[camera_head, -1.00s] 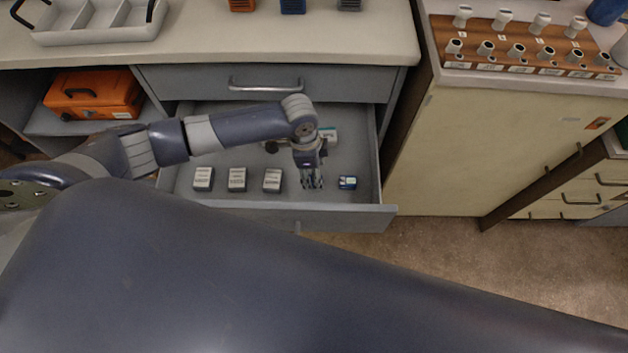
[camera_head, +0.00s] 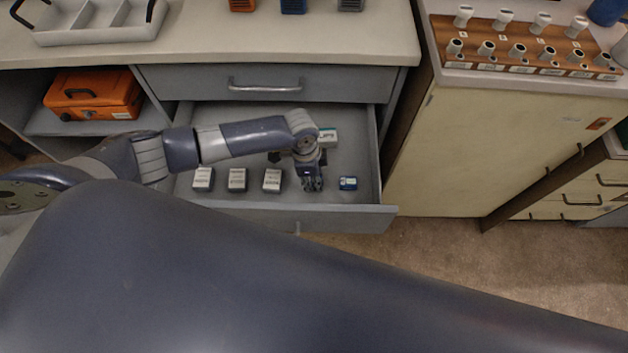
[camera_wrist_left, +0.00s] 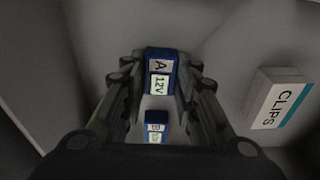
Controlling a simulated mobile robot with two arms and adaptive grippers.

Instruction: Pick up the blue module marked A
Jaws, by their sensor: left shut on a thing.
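My left gripper (camera_head: 312,185) is over the open drawer (camera_head: 345,215), between the white modules and a blue one. In the left wrist view its fingers (camera_wrist_left: 160,88) are shut on the blue module marked A (camera_wrist_left: 160,66), which also bears a "12V" label. In the head view module A is hidden by the gripper. A second blue module, marked B (camera_wrist_left: 155,125), shows further off between the fingers; in the head view it (camera_head: 347,183) lies in the drawer just right of the gripper. My right gripper is not in view.
Several white modules (camera_head: 237,179) stand left of the gripper. A white box labelled CLIPS (camera_wrist_left: 278,100) lies in the drawer behind it, also in the head view (camera_head: 329,136). A closed drawer (camera_head: 200,83) and the countertop (camera_head: 220,45) are above. The drawer's right part is mostly clear.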

